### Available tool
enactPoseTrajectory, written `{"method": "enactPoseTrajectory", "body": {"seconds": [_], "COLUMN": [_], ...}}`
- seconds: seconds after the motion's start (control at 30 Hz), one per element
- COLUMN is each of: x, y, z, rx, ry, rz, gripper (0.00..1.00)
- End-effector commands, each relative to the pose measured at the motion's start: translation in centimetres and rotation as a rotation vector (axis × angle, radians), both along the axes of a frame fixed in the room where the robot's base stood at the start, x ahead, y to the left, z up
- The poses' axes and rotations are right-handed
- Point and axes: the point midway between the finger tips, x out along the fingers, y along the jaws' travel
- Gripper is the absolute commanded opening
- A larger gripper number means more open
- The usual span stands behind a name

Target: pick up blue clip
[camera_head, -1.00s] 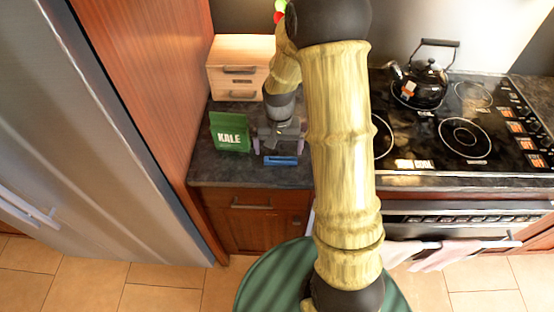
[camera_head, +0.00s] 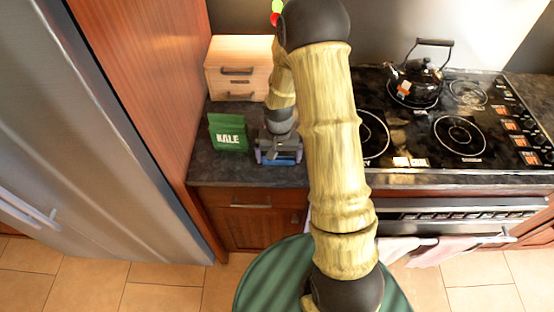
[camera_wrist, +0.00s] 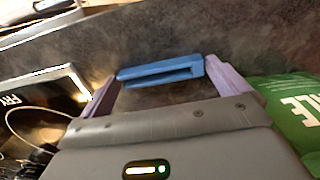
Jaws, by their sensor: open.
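The blue clip (camera_head: 282,160) lies on the dark counter near its front edge. In the wrist view the blue clip (camera_wrist: 160,72) spans most of the gap between my two purple fingers. My gripper (camera_head: 279,158) is open around it, with one finger near each end of the clip. In the wrist view my gripper (camera_wrist: 160,85) has its right finger very close to the clip's right end; I cannot tell if they touch. In the head view the gripper hides part of the clip.
A green kale bag (camera_head: 228,132) stands just left of my gripper. A wooden drawer box (camera_head: 238,68) is behind. The stove (camera_head: 440,125) with a black kettle (camera_head: 416,82) is to the right. A fridge (camera_head: 100,130) and wood panel are at the left.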

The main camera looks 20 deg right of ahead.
Motion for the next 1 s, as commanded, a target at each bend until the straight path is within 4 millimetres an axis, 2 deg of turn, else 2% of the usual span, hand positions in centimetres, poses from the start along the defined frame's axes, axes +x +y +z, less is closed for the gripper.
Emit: {"method": "enactPoseTrajectory", "body": {"seconds": [0.27,0.43,0.8,1.0], "x": [0.0,0.0,0.0,0.1], "y": [-0.1,-0.1,-0.1,-0.1], "z": [0.0,0.0,0.1,1.6], "rx": [0.000,0.000,0.000,0.000], "ry": [0.000,0.000,-0.001,-0.004], "rz": [-0.002,-0.003,-0.003,-0.002], "gripper": [1.00,0.72,0.72,0.72]}}
